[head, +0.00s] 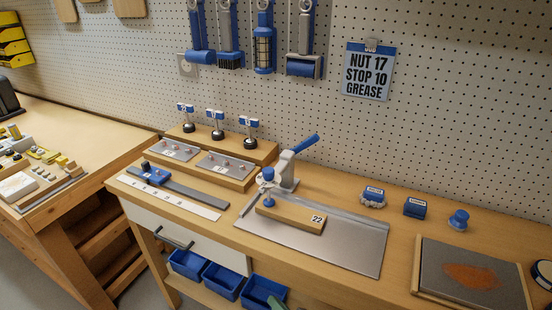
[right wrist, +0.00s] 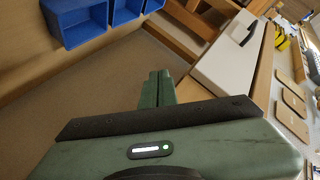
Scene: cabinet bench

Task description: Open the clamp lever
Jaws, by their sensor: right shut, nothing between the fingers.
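The clamp (head: 285,171) stands on the bench at the back edge of a metal plate (head: 345,247). Its lever (head: 301,144) has a blue grip and slants up to the right. Its blue-tipped spindle (head: 268,186) points down onto a wooden block (head: 290,216) labelled 22; whether it touches cannot be told. My right gripper barely shows as a green tip (head: 277,303) at the bottom edge of the head view, below and in front of the bench. In the right wrist view its green fingers (right wrist: 160,78) are together and empty. My left gripper is not in view.
Blue bins (head: 223,281) sit under the bench beside a white drawer (head: 180,238). Number-tagged stands (head: 217,129) are left of the clamp. Small blue items (head: 415,207) and a tray with a rust-stained plate (head: 445,270) are right. Tools hang above on the pegboard (head: 430,120).

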